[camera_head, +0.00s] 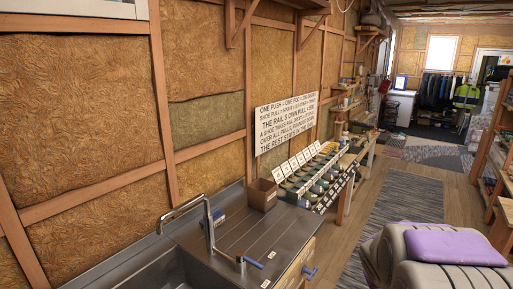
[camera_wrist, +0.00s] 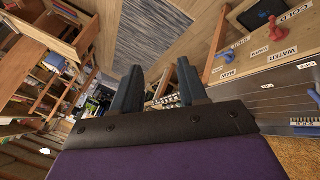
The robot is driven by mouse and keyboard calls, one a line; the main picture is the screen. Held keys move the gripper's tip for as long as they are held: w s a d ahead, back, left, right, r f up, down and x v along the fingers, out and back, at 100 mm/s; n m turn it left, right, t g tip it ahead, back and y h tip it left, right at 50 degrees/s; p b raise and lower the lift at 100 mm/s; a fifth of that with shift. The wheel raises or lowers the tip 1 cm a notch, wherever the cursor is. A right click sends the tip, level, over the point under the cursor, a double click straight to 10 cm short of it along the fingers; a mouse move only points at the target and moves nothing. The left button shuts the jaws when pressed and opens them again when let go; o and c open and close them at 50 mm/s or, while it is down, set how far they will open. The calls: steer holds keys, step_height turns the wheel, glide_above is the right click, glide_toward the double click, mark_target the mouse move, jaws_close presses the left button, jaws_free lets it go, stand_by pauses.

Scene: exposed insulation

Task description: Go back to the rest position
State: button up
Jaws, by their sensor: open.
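My gripper (camera_wrist: 159,72) shows in the wrist view with its two dark fingers spread apart and nothing between them. The wrist view looks tilted, with the labelled counter (camera_wrist: 262,70) at the right and the grey striped rug (camera_wrist: 150,38) beyond the fingers. In the head view, a grey body with a purple top stands at the lower right; I cannot make out the fingers there.
In the head view, a dark sink counter (camera_head: 230,235) with a tall tap (camera_head: 208,225) runs along the left wall. A brown box (camera_head: 262,195) stands on it. A rack of labelled bins (camera_head: 310,175) follows. The wooden floor and rug (camera_head: 395,205) are clear. Wooden shelves (camera_head: 495,150) stand right.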

steer(key=s+a+g+y, duration=0.1)
steer(key=s+a+g, duration=0.1)
steer(key=s+a, duration=0.4)
steer(key=s+a+r+g+y, duration=0.1)
steer(key=s+a, duration=0.6)
steer(key=s, duration=0.9)
steer(key=s+a+g+y, duration=0.3)
steer(key=s+a, duration=0.3)
steer(key=s, duration=0.4)
steer(key=shift+s+a+r+m+g, duration=0.25)
steer(key=shift+s+a+m+g, duration=0.15)
